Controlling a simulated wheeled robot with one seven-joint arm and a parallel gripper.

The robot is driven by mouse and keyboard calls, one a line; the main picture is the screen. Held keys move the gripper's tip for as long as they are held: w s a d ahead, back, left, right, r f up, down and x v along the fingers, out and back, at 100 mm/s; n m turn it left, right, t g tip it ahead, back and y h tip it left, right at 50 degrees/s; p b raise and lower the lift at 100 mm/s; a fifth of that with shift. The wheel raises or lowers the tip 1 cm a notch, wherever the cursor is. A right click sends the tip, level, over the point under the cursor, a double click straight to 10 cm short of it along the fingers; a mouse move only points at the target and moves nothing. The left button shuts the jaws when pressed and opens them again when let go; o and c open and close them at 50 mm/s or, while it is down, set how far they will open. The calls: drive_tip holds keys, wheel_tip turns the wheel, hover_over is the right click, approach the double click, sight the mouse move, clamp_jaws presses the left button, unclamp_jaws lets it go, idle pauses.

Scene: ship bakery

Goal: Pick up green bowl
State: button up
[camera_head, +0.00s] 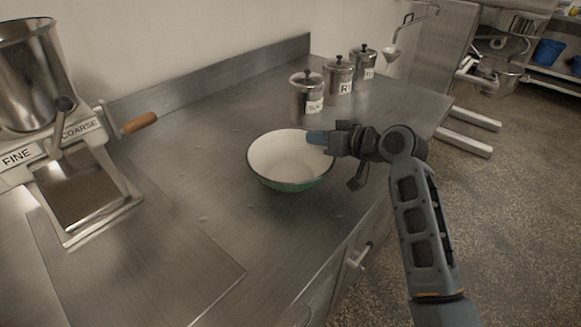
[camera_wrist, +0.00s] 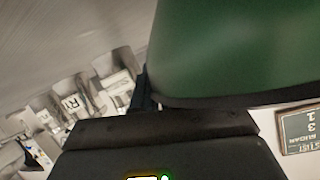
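The green bowl (camera_head: 287,182) has a white inside and a dark rim. In the head view it is upright and nearly level over the steel counter, left of my gripper. My gripper (camera_head: 322,139) is at the bowl's right rim, with a bluish fingertip overlapping the white inside. In the wrist view the bowl's green outer wall (camera_wrist: 235,50) fills the upper right, very close to the camera, with its dark rim towards my gripper. The fingers are mostly hidden, so their grip on the rim is unclear. I cannot tell whether the bowl touches the counter.
Lidded steel canisters (camera_head: 307,95) with labels stand behind the bowl on the steel counter (camera_head: 215,150). A grinder (camera_head: 75,170) with a wooden handle (camera_head: 139,122) stands at the left. Counter left of the bowl is clear. A drawer handle (camera_head: 358,257) sticks out below the front edge.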

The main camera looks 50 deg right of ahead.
clamp_jaws()
drive_tip(key=shift+r, duration=0.15)
